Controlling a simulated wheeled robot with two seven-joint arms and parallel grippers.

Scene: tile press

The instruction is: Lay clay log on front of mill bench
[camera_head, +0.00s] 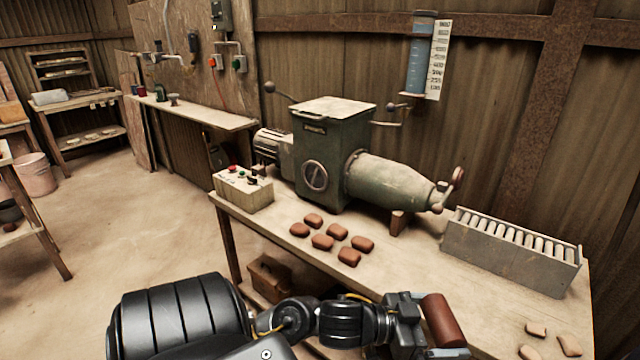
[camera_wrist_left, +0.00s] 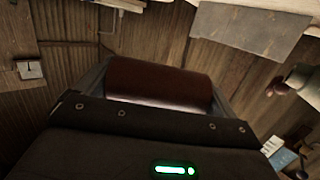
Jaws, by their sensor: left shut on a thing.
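The clay log (camera_head: 443,319) is a reddish-brown cylinder, held at the front edge of the mill bench in the head view. My left gripper (camera_head: 420,318) is shut on it, and the log also fills the jaws in the left wrist view (camera_wrist_left: 160,82). In the head view I cannot tell whether the log touches the bench. The mill bench (camera_head: 410,257) is a pale wooden table along the wall. My right gripper is not in view.
The green mill (camera_head: 335,160) stands at the back of the bench. Several clay lumps (camera_head: 322,242) lie before it, beside a control box (camera_head: 243,190). A roller rack (camera_head: 510,255) stands at the right, with small pieces (camera_head: 570,345) near the right corner. The bench's front middle is clear.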

